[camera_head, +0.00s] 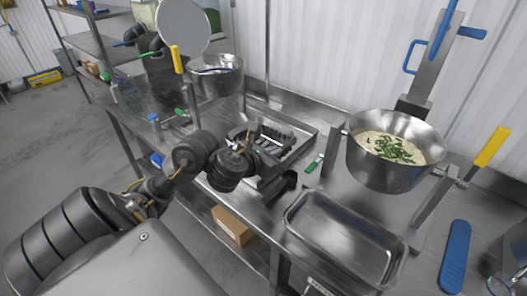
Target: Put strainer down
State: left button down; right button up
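My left gripper (270,165) reaches in from the left, low over a shallow metal tray (307,136) on the steel counter. Dark, ridged parts show at the gripper and over the tray. I cannot tell which belong to the gripper and which to something in the tray. The fingertips are not clear enough to show whether they are open or shut. I cannot make out a strainer for certain. My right gripper is not in view.
A metal pot (372,172) of rice with chopped green herbs stands at right, near yellow handles. An empty steel pan (345,236) lies in front, with a blue utensil (455,257) to its right. Another pot (216,82) stands at the back left. A cardboard box (232,226) sits below the counter.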

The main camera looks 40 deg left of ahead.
aim_at(280, 144)
pick_arm(q)
jog(key=w+a+f+b, duration=0.1)
jog(key=w+b, duration=0.1)
jog(key=w+a+f+b, duration=0.1)
jog(key=w+a+f, duration=0.1)
jog(key=w+a+f+b, duration=0.1)
jog(key=w+a+b, duration=0.1)
jog(key=shift+a+f+b, duration=0.2)
jog(key=shift+f+b, duration=0.1)
jog(key=shift+b, duration=0.05)
jog(key=f, duration=0.1)
jog(key=w+a+f+b, duration=0.2)
jog(key=shift+w+f, duration=0.15)
jog(key=shift+f, duration=0.1)
jog(key=shift+w+a+f+b, duration=0.15)
jog(key=shift+w+a+b, duration=0.1)
jog(key=shift+w+b, duration=0.05)
jog(key=f, duration=0.1)
jog(key=f+b, duration=0.1)
jog(key=f, duration=0.2)
jog(key=shift+w+a, duration=0.2)
jog(key=shift+w, duration=0.1)
jog(key=shift+f, duration=0.1)
